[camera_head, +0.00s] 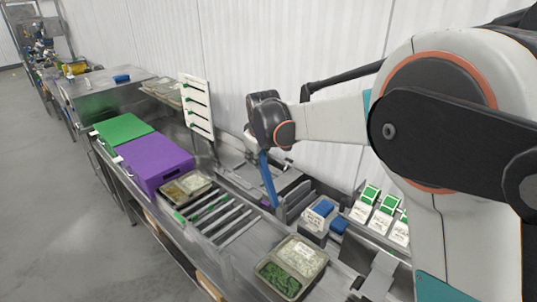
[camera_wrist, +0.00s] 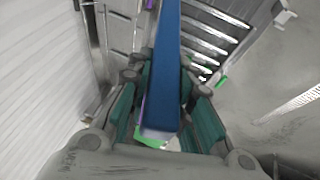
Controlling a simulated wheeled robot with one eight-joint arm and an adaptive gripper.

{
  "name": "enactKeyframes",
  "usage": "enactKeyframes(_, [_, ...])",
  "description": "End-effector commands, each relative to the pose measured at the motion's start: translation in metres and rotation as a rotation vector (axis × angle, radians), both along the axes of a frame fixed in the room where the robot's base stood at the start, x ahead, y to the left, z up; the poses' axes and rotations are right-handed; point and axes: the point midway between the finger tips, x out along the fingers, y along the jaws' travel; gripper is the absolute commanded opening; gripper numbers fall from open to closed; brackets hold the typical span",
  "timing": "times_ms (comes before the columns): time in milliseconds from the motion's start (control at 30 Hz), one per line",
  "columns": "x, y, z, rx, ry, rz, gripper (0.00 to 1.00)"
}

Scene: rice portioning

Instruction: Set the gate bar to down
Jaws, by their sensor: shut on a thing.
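A long blue bar (camera_head: 267,180) runs from my gripper (camera_head: 260,150) down to the metal counter, slightly tilted. I cannot tell for sure whether it is the gate bar. In the wrist view the blue bar (camera_wrist: 166,70) lies lengthwise between the teal finger pads of my gripper (camera_wrist: 158,88), which is shut on it. The bar's lower end is close to grey upright plates (camera_head: 293,203); whether it touches them is not clear. No other part that is plainly a gate bar shows.
A purple box (camera_head: 155,163) and a green-topped box (camera_head: 122,128) stand at left. Slotted rails (camera_head: 222,219) and a food tray (camera_head: 292,264) lie in front. White-and-green cards (camera_head: 385,210) stand at right, near small blue blocks (camera_head: 323,207). A white wall is close behind my arm.

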Motion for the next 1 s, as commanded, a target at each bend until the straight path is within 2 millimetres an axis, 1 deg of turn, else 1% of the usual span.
enactKeyframes(33, [-0.012, 0.010, -0.013, -0.027, -0.035, 0.008, 0.00])
enactKeyframes(100, [-0.025, 0.021, -0.022, -0.066, -0.088, 0.008, 0.00])
enactKeyframes(400, [-0.071, 0.057, -0.067, -0.220, -0.286, 0.006, 0.00])
enactKeyframes(700, [-0.102, 0.081, -0.116, -0.352, -0.454, 0.003, 0.00])
enactKeyframes(1000, [-0.123, 0.098, -0.168, -0.475, -0.611, 0.001, 0.00])
